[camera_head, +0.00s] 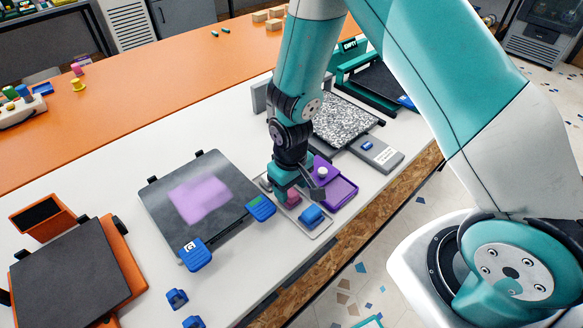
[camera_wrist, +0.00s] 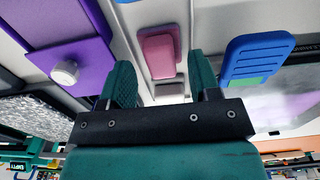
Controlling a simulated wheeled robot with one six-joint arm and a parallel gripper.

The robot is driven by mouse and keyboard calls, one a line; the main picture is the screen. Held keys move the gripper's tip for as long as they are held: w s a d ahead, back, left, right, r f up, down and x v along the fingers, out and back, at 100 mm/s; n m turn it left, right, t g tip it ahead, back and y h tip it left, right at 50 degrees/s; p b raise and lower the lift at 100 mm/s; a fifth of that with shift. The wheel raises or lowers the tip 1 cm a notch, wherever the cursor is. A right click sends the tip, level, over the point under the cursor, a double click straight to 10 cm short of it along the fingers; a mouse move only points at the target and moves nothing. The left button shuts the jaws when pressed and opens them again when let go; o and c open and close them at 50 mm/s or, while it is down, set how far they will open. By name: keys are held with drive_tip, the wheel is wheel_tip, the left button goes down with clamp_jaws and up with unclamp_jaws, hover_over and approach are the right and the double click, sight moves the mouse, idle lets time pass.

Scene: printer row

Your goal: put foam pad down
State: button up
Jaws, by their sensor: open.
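A pink block (camera_head: 293,197), which looks like the foam pad, lies on a pale grey tray (camera_head: 318,232) at the front edge of the white table. My gripper (camera_head: 288,188) is pointed down over it and hides part of it in the head view. In the wrist view the pink block (camera_wrist: 158,55) shows beyond and between my two green fingertips (camera_wrist: 163,72). The fingers are open, with a visible gap on either side of the block. I cannot tell how high the fingertips are above the tray.
A blue block (camera_head: 312,216) sits on the same tray. A purple tray with a white knob (camera_head: 337,190) stands close on the right. A printer bed with a purple patch (camera_head: 165,225) and a blue-green clip (camera_head: 261,207) are on the left.

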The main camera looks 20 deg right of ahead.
sight(291, 192)
wheel_tip(291, 192, up, 9)
drive_tip(key=s+a+r+n+y, duration=0.1)
drive_tip(key=s+a+r+y, duration=0.1)
drive_tip(key=s+r, duration=0.7)
drive_tip(key=s+a+r+n+y, duration=0.2)
drive_tip(key=s+r, duration=0.7)
drive_tip(key=r, duration=0.1)
drive_tip(key=shift+s+a+r+b, duration=0.15)
drive_tip(key=shift+a+b, duration=0.05)
drive_tip(key=shift+b, duration=0.25)
